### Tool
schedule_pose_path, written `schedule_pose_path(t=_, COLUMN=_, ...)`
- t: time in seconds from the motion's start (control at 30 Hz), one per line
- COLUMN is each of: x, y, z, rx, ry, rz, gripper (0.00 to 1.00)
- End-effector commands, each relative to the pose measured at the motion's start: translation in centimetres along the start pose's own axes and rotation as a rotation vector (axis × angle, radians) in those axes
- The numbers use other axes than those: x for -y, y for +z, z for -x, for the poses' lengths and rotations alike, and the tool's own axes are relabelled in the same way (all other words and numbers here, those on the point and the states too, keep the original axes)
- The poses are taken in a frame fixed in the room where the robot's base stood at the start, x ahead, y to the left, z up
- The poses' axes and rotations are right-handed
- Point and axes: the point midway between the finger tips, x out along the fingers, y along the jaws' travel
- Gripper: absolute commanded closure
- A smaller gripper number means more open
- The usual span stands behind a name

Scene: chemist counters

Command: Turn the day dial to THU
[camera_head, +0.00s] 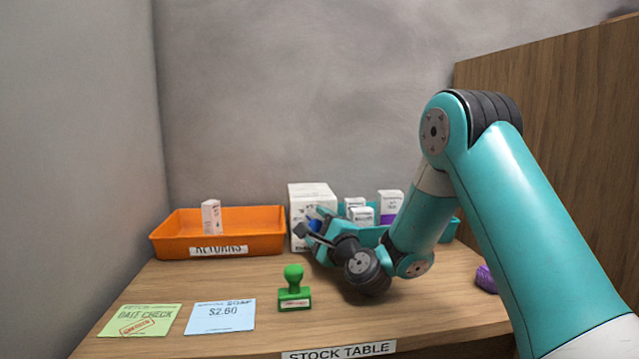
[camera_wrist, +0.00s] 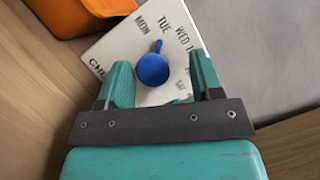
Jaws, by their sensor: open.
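The day dial is a white box (camera_head: 312,194) standing at the back of the table; its face (camera_wrist: 120,45) fills the wrist view. Day labels MON, TUE and WED read clearly in an arc; the labels farther right are partly hidden by my finger. The blue knob (camera_wrist: 152,70) has a pointer directed toward TUE. The knob also shows as a small blue patch in the head view (camera_head: 314,225). My gripper (camera_wrist: 161,66) is open in front of the face, with one finger on each side of the knob in the picture, apart from it.
An orange RETURNS tray (camera_head: 262,240) holding a small box is left of the dial. A teal tray (camera_head: 447,230) with several white boxes is to its right. A green stamp (camera_head: 293,287), two cards (camera_head: 140,320) and a purple item (camera_head: 486,278) lie nearer the front.

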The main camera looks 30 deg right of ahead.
Motion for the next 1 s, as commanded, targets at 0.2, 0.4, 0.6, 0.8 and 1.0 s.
schedule_pose_path(t=0.2, x=4.8, y=1.9, z=-0.8, rx=0.003, ry=-0.006, rz=0.001, gripper=0.3)
schedule_pose_path(t=0.4, x=9.3, y=3.2, z=-1.5, rx=0.0, ry=-0.019, rz=0.003, gripper=0.4)
schedule_pose_path(t=0.6, x=13.0, y=4.9, z=-2.1, rx=0.002, ry=-0.011, rz=0.002, gripper=0.4)
schedule_pose_path(t=0.8, x=16.1, y=6.3, z=-2.6, rx=0.003, ry=-0.005, rz=0.0, gripper=0.4)
schedule_pose_path(t=1.0, x=17.6, y=6.7, z=-2.8, rx=0.001, ry=-0.002, rz=0.0, gripper=0.4)
